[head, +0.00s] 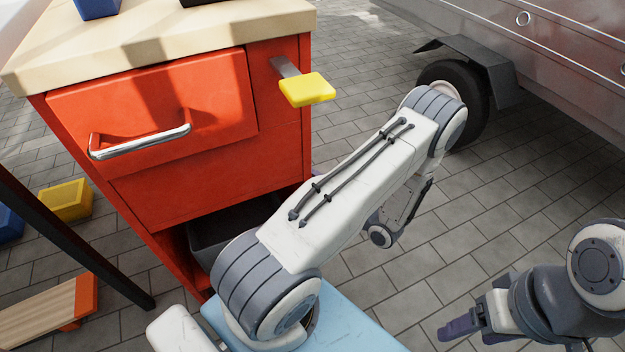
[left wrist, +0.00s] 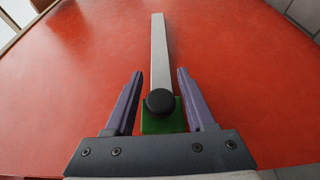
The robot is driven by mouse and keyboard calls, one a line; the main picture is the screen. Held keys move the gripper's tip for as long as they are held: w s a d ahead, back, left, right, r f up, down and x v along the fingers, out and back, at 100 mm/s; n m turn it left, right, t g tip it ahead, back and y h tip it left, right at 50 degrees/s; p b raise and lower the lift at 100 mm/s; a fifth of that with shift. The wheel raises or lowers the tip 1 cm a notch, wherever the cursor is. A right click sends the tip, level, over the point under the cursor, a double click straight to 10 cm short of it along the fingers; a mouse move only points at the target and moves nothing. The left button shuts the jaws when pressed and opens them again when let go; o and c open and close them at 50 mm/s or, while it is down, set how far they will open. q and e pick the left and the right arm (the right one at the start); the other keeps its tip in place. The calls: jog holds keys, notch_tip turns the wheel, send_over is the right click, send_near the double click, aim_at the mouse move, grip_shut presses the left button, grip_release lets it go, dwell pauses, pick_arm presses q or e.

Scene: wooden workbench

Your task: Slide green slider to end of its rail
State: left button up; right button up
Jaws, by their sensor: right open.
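The green slider (left wrist: 163,122) with a round black knob (left wrist: 160,102) shows in the left wrist view. It sits at the near end of a straight grey rail (left wrist: 159,45) on a red panel, and the rail runs away from it up the picture. My left gripper (left wrist: 159,72) is open, its purple fingers on either side of the knob with a gap at each side. In the head view the slider and my left gripper are hidden. My right gripper (head: 461,326) is open and empty over the paving at lower right.
A red cabinet (head: 215,190) with a wooden top (head: 200,40) and a drawer handle (head: 140,141) stands at left. A yellow block on a metal arm (head: 307,90) juts from its side.

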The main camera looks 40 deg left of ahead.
pick_arm(q)
grip_shut()
dwell(1.2)
